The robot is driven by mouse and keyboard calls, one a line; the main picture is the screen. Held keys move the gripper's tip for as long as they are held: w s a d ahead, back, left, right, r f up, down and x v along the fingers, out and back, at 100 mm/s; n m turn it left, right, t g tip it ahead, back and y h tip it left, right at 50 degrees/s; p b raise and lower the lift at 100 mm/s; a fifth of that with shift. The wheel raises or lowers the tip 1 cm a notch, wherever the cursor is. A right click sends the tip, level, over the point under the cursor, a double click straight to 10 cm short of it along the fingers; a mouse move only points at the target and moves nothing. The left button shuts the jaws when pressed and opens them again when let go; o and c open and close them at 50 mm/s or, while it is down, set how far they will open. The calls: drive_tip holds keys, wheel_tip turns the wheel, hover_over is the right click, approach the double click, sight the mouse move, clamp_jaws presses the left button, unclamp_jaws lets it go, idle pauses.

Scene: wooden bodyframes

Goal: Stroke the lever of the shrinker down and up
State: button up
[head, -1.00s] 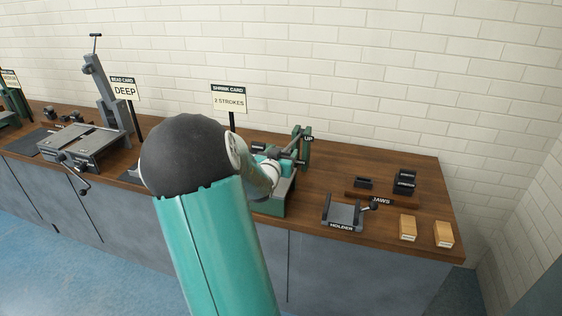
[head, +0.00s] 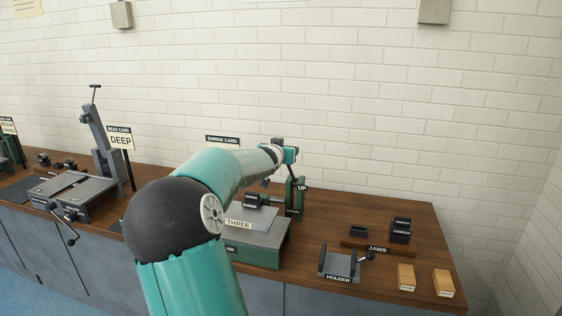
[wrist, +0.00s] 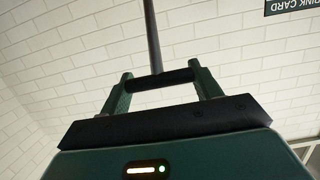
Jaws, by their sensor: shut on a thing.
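The shrinker (head: 258,254) is a green machine with a grey top on the bench. A plate marked THREE (head: 238,224) lies on its top. A green post marked UP (head: 298,200) stands at its back right. My gripper (head: 287,152) is above the shrinker, higher than the UP mark. In the wrist view, my gripper (wrist: 158,80) has its two green fingers closed on the black crosswise grip of the lever (wrist: 165,78). A dark rod (wrist: 152,35) runs upward in the picture from that grip. In the head view my arm covers part of the machine's left side.
The shrink card (head: 222,140) stands behind my arm, its lower text hidden. To the right are a holder (head: 337,265), black jaws (head: 400,230) and two wooden blocks (head: 406,277). A grey machine (head: 75,190) stands left. Open wall lies above the bench.

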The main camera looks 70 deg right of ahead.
drive_tip(key=shift+d+r, duration=0.15)
drive_tip(key=shift+r, duration=0.1)
drive_tip(key=o, duration=1.4)
drive_tip(key=shift+w+d+f, duration=0.1)
drive_tip(key=shift+d+f, duration=0.05)
drive_tip(key=shift+d, duration=0.05)
drive_tip(key=shift+a, duration=0.1)
drive_tip(key=shift+a, duration=0.1)
drive_tip(key=v, duration=1.3)
drive_tip(key=shift+a, duration=0.35)
